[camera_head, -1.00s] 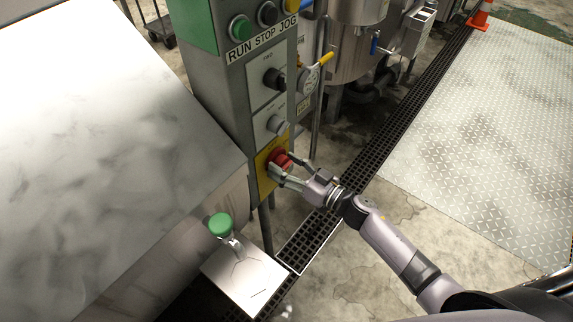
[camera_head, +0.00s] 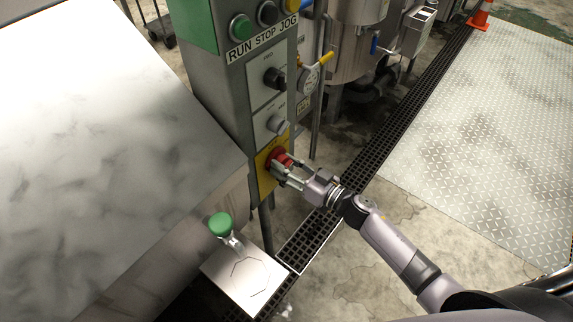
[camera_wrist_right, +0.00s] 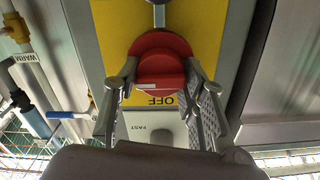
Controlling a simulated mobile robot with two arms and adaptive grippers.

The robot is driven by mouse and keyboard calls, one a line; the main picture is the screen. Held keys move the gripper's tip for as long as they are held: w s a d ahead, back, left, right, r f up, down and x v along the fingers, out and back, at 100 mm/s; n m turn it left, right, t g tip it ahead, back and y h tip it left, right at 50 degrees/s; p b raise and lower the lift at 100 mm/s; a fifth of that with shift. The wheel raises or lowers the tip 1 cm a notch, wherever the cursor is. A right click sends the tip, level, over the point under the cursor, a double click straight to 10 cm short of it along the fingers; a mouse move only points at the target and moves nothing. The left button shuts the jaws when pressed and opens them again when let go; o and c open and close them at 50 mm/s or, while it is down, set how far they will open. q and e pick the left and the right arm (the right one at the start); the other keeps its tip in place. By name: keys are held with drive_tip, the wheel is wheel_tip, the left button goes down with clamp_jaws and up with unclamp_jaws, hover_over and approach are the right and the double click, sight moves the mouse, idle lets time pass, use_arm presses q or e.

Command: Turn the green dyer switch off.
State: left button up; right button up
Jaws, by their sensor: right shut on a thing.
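A red rotary switch (camera_head: 279,157) sits on a yellow plate (camera_head: 264,175) low on a grey control column with a green upper panel (camera_head: 193,22). In the right wrist view the red knob (camera_wrist_right: 158,62) fills the middle, with the word OFF (camera_wrist_right: 160,100) printed beside it, upside down. My right gripper (camera_head: 284,169) is shut on the red knob, a finger on each side, as the right wrist view also shows (camera_wrist_right: 161,78). The fingers hide part of the knob, and I cannot tell its exact setting. My left gripper is out of view.
Above the switch are a grey knob (camera_head: 276,124), a black knob (camera_head: 275,79) and push buttons over the RUN STOP JOG label. A green mushroom button (camera_head: 220,224) stands below left, by a large metal surface (camera_head: 100,130). A floor grate (camera_head: 390,120) runs behind my right arm.

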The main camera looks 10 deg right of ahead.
drive_tip(key=shift+n, duration=0.3)
drive_tip(key=n, duration=0.3)
drive_tip(key=n+b, duration=0.1)
drive_tip(key=n, duration=0.3)
drive_tip(key=shift+f, duration=0.1)
drive_tip(key=n+b, duration=0.1)
drive_tip(key=n, duration=0.4)
drive_tip(key=shift+f, duration=0.1)
drive_tip(key=n+b, duration=0.2)
drive_tip(key=n, duration=0.3)
drive_tip(key=shift+s, duration=0.1)
drive_tip(key=o, duration=1.2)
drive_tip(key=shift+c, duration=0.2)
